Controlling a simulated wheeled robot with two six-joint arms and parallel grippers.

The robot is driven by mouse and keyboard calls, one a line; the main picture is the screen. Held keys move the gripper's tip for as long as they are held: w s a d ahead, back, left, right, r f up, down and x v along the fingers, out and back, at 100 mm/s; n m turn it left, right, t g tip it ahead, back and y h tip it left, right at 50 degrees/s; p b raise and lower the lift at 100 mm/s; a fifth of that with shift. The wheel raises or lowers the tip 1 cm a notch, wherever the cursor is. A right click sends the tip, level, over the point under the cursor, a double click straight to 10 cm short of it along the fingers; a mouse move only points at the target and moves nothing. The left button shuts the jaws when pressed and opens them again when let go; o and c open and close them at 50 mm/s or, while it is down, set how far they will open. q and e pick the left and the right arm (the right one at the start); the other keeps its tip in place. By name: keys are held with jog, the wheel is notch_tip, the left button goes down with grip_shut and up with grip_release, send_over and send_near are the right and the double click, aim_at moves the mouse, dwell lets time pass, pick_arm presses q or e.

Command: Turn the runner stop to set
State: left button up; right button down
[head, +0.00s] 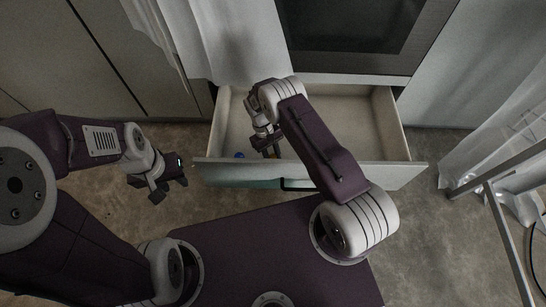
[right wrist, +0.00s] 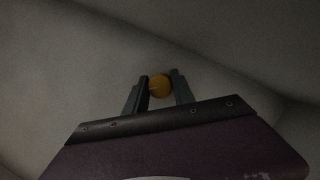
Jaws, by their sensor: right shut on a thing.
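The runner stop shows as a round orange knob (right wrist: 160,86) with a pale mark on its face in the right wrist view. My right gripper (right wrist: 159,92) is shut on it, one finger on each side. In the head view my right gripper (head: 267,147) reaches down into the open drawer (head: 352,118), near its front panel; only a sliver of orange shows there. Which way the knob is turned is hard to tell. My left gripper (head: 168,189) is open and empty, above the floor to the left of the drawer.
A small blue thing (head: 239,155) lies in the drawer left of my right gripper. The drawer front has a dark handle (head: 297,185). An oven (head: 350,25) is above the drawer. A metal frame (head: 505,215) with sheer cloth stands at the right.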

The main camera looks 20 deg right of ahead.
jog(key=m+y, duration=0.1)
jog(key=m, duration=0.2)
jog(key=shift+m+p, duration=0.3)
jog(key=shift+m+y+p, duration=0.5)
jog(key=shift+m+y, duration=0.4)
jog(key=shift+m, duration=0.9)
jog(key=c, duration=1.1)
grip_release()
jog(key=shift+o, duration=0.2)
jog(key=p+v, duration=0.4)
jog(key=v, duration=0.5)
jog(key=shift+w, duration=0.1)
